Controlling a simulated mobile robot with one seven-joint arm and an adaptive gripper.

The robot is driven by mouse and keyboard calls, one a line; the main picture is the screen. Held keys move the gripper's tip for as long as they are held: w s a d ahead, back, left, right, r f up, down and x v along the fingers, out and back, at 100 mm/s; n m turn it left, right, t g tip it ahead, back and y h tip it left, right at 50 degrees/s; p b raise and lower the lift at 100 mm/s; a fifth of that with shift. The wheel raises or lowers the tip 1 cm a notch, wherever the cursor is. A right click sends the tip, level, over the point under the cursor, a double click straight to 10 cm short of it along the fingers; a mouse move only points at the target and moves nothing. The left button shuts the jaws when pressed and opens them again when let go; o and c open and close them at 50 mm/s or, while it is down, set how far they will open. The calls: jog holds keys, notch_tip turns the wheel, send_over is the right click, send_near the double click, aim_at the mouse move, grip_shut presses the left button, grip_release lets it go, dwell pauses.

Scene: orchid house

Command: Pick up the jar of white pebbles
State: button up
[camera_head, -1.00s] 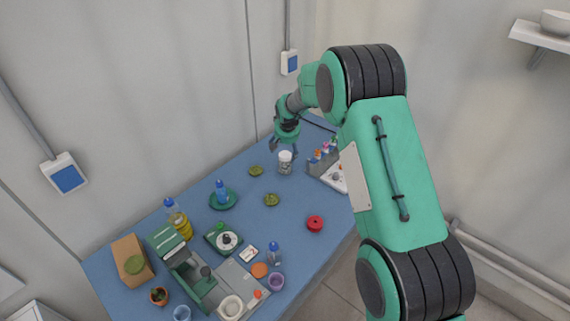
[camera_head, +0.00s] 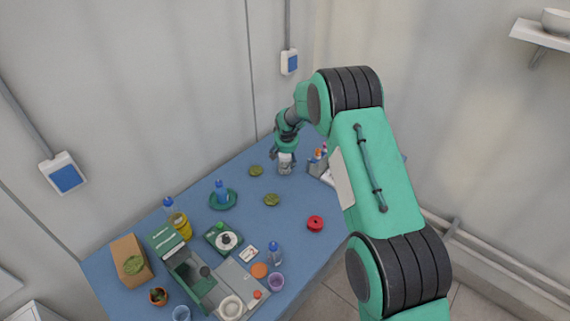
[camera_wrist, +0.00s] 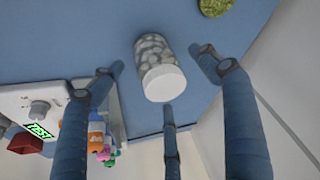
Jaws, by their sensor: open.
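The jar of white pebbles (camera_head: 285,168) stands on the blue table (camera_head: 305,205), near its far end. In the wrist view the jar (camera_wrist: 153,50) shows clear walls, pale pebbles and a white lid. My gripper (camera_head: 284,157) is right at the jar's top in the head view and partly covers it. In the wrist view my gripper's fingers (camera_wrist: 165,88) are spread open around the jar, with gaps to its sides. I cannot tell whether any finger touches it.
A rack with coloured-top bottles (camera_head: 318,160) stands just right of the jar; a white device with a green display (camera_wrist: 40,130) is near it. Green moss pads (camera_head: 256,170) lie left of the jar. A red ring-shaped item (camera_head: 315,223) lies nearer the front.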

jog(key=shift+b+x, duration=0.3)
jog(key=shift+x, duration=2.3)
jog(key=shift+d, duration=0.2)
jog(key=shift+c, duration=0.2)
jog(key=c, duration=1.4)
jog(key=shift+r, duration=0.1)
jog(key=shift+c, duration=0.2)
jog(key=shift+r, duration=0.15)
